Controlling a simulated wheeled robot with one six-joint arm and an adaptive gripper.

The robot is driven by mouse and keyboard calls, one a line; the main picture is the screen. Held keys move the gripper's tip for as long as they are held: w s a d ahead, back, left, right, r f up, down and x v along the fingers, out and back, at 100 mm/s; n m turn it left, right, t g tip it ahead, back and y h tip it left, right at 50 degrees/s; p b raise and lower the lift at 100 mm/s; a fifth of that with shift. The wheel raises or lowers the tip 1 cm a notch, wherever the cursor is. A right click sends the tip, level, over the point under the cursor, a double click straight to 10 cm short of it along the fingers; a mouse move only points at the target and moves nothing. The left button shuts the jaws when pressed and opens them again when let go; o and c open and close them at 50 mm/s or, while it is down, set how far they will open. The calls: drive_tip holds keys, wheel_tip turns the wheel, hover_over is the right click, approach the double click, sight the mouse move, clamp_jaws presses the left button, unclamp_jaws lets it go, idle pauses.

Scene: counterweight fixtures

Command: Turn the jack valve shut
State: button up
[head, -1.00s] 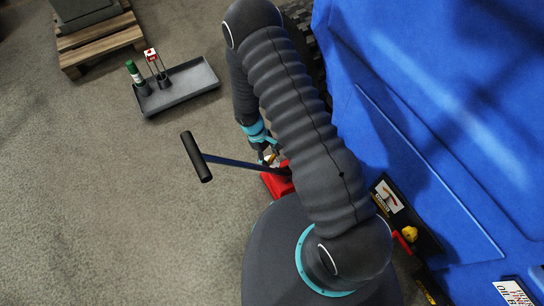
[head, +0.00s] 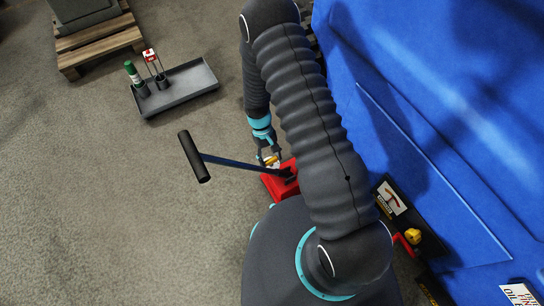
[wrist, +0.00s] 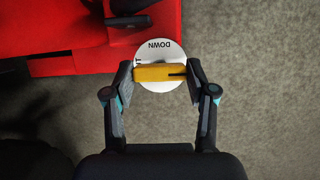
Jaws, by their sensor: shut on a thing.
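The red jack (head: 274,188) stands on the floor beside the blue vehicle, partly hidden by my arm. Its blue lever (head: 235,163) with a black cross grip (head: 194,157) reaches out to the left. In the wrist view, the red jack body (wrist: 60,28) fills the upper left. A yellow valve handle (wrist: 160,73) lies crosswise over a white disc (wrist: 160,50) marked DOWN, with another word mostly covered. My gripper (wrist: 161,75) is shut on the two ends of the valve handle.
A grey tray (head: 195,87) with a green-capped bottle (head: 133,74) and a red-and-white tag (head: 150,55) lies at the upper left. A wooden pallet (head: 100,45) bears a grey block. The blue vehicle (head: 440,130) walls off the right. The floor at left is clear.

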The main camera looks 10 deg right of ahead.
drive_tip(key=shift+w+r, duration=0.1)
drive_tip(key=shift+w, duration=0.25)
drive_tip(key=o, duration=1.2)
drive_tip(key=shift+d, duration=0.15)
drive_tip(key=shift+c, duration=0.2)
drive_tip(key=shift+s, duration=0.15)
drive_tip(key=v, duration=1.2)
